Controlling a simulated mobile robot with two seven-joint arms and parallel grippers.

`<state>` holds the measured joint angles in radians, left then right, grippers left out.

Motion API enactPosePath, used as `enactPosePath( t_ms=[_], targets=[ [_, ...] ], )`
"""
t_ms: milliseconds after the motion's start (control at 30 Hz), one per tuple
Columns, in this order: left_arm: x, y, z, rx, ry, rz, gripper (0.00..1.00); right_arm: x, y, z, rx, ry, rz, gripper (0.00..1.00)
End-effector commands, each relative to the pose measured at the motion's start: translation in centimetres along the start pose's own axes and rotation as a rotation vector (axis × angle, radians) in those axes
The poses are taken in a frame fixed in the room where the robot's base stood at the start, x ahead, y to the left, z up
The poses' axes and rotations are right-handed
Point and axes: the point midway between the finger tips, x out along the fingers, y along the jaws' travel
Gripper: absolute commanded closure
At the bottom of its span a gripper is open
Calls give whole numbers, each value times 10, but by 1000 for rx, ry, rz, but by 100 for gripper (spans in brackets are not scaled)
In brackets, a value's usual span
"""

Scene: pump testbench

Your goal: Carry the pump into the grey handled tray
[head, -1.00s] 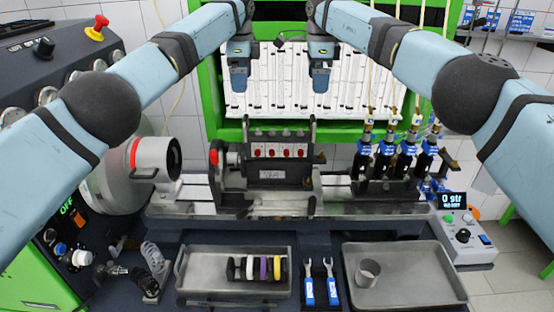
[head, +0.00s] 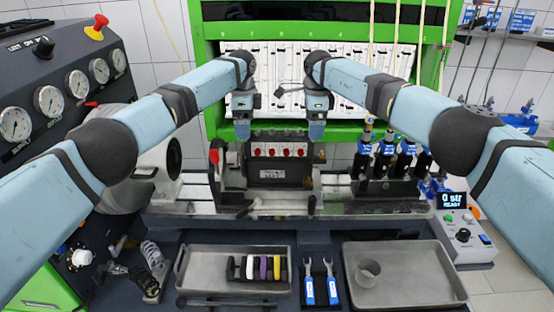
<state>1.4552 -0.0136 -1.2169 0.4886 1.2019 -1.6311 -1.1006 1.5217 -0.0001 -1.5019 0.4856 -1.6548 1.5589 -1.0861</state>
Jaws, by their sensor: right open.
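The pump (head: 274,167) is a dark block with a row of red caps and a pale label, standing on the bench rail in the middle. The grey handled tray (head: 187,286) lies at the front left, with several coloured rings in it. My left gripper (head: 242,134) is above the pump's left end; its fingertips are too small to read. My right gripper (head: 316,139) is open and empty above the pump's right end. Both point down, and I cannot tell whether either touches the pump.
A second grey tray (head: 405,296) with a metal cup (head: 367,272) lies at the front right. Two blue-handled wrenches (head: 321,286) lie between the trays. Black-and-blue injectors (head: 390,160) stand right of the pump. A control box (head: 464,240) is at the bench's right end.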

Motion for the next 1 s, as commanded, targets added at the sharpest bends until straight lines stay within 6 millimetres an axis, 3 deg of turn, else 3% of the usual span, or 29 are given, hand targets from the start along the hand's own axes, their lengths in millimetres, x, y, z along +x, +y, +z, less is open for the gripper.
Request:
enactPosePath(
  t_ms=[200,233,633,1000],
  targets=[
    [0,0,0,0,0,0,0,0,0,0,0,0,0,0],
    [0,0,0,0,0,0,5,0,0,0,0,0,0,5],
    [0,0,0,0,0,0,96,0,0,0,0,0,0,96],
    [-5,0,0,1,1,-3,99,-5,0,0,0,-1,-3,99]
  ],
)
